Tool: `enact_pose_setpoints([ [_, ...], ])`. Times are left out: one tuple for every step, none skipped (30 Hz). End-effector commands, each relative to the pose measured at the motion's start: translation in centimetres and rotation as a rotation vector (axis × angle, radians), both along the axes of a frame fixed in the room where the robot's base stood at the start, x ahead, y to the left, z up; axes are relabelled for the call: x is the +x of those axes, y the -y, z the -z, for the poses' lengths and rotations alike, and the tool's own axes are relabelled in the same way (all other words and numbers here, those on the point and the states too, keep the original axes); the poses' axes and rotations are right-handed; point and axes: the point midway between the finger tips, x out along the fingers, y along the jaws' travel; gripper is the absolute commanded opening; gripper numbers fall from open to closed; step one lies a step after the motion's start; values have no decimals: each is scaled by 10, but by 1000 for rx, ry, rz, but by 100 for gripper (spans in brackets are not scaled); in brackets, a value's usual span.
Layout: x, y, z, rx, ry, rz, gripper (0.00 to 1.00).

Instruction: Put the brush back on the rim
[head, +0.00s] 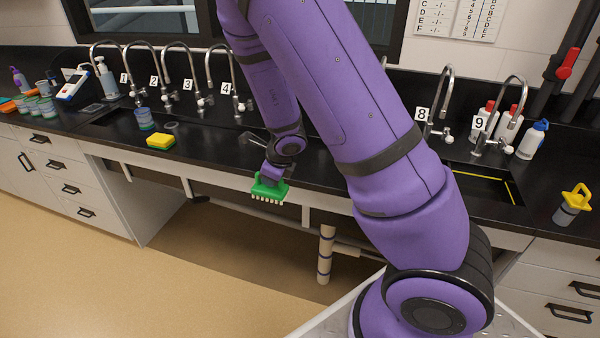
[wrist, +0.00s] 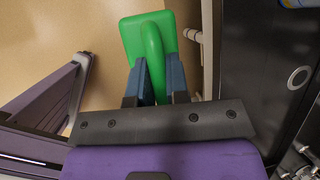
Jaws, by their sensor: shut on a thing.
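The green brush (head: 269,189) hangs from my gripper (head: 273,172) in front of the counter's front edge, its pale bristles pointing down. In the wrist view the brush (wrist: 133,38) shows from above, its raised handle between the two blue fingers of my gripper (wrist: 155,82). The gripper is shut on that handle. The rim (head: 325,181) of the black counter and sink is behind and to the right of the brush, which is held clear of it. My arm hides the middle part of the sink and rim.
Several numbered taps stand along the back, including tap 4 (head: 227,85) and tap 8 (head: 434,105). White bottles (head: 532,140) stand at the right. Open floor lies in front.

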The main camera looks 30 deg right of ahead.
Motion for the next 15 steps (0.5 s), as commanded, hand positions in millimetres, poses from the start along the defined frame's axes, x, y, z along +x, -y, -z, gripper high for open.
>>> enact_pose_setpoints([
  [-5, 1, -3, -3, -1, 69, 0],
  [-8, 4, -6, -4, -1, 119, 0],
  [-11, 7, -9, -3, 1, 182, 0],
  [-15, 10, -11, -4, 0, 235, 0],
  [-18, 13, -13, -3, 1, 290, 0],
  [-23, 17, -17, -3, 1, 363, 0],
  [-26, 19, -19, -1, 1, 416, 0],
  [-30, 22, -21, 1, 1, 468, 0],
  [-35, 26, -23, 0, 1, 529, 0],
  [-38, 28, -25, 0, 0, 574, 0],
  [-41, 30, -26, 1, 2, 614, 0],
  [-45, 32, -28, 2, 0, 662, 0],
  [-48, 34, -29, 2, 0, 691, 0],
  [-50, 35, -29, 1, 1, 715, 0],
  [-51, 37, -30, 2, 0, 739, 0],
])
